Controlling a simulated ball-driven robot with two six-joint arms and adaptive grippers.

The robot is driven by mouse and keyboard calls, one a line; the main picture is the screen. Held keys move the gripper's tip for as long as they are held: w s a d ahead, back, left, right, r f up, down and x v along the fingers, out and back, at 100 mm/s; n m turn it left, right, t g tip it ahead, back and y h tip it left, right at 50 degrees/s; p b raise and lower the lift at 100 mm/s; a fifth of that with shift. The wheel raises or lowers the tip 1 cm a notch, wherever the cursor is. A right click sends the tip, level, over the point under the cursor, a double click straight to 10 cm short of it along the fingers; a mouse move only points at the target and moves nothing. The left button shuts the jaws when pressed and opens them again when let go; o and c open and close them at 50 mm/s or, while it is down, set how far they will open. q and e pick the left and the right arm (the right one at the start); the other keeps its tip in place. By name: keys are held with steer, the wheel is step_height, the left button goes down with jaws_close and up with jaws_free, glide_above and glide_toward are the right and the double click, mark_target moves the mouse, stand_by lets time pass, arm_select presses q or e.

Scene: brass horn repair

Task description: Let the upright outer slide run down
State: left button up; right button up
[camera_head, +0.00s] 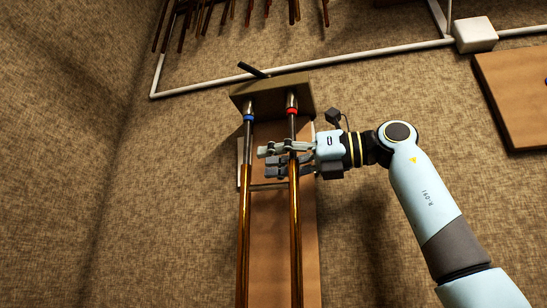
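Two upright slide tubes hang from a dark block (272,95), each with a silvery inner tube above and a brass outer part below. The left brass tube (244,230) sits under a blue band (249,118). The right brass tube (295,230) sits under a red band (292,111). My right gripper (268,161) reaches in from the right at the top of the right brass tube. Its fingers lie across that tube, tips pointing left. Whether they press on it is unclear. The lower ends of both tubes are out of view. My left gripper is not in view.
A tan board (272,260) stands behind the tubes. A white pipe (350,54) runs along the wall to a white box (475,35). Several thin brown rods (228,12) hang at the top left. A brown panel (518,95) is at the right.

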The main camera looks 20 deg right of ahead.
steer(key=shift+s+d, duration=0.35)
steer(key=v, duration=1.1)
steer(key=shift+d, duration=0.1)
